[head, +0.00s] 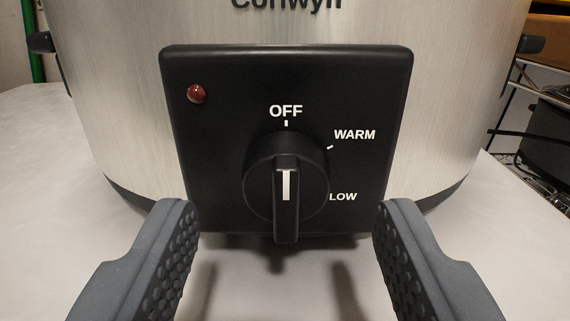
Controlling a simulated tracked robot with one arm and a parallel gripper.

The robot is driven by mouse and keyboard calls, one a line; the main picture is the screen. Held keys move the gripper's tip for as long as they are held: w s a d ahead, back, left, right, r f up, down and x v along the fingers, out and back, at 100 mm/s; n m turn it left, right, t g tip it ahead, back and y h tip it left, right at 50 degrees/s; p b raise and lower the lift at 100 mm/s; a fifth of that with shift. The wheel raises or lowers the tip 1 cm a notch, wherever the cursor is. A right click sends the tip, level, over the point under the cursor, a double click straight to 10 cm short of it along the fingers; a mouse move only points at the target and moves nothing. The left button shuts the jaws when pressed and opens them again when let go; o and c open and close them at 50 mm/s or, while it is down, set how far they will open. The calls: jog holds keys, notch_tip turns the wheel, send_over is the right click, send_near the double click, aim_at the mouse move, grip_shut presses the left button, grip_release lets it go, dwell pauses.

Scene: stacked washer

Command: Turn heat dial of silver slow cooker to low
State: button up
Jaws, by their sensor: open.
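The silver slow cooker (120,110) fills most of the view, with a black control panel (220,140) on its front. The black heat dial (285,192) is in the middle of the panel. Its raised grip stands upright, with its white pointer line toward the OFF mark at the top. WARM is printed at upper right of the dial and LOW (343,197) at its right. My gripper (287,232) is open and empty, its two grey fingers wide apart to the left and right of the dial. Neither finger visibly touches the dial.
The cooker stands on a pale tabletop (60,190), clear at the left. A red indicator light (196,94) is at the panel's upper left. Dark side handles show at both edges. A wire shelf with a dark pot (550,135) and a box is at the right; a green post (30,40) at the left.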

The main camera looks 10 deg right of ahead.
jog(key=shift+w+d, duration=0.2)
jog(key=shift+w, duration=0.85)
jog(key=c, duration=1)
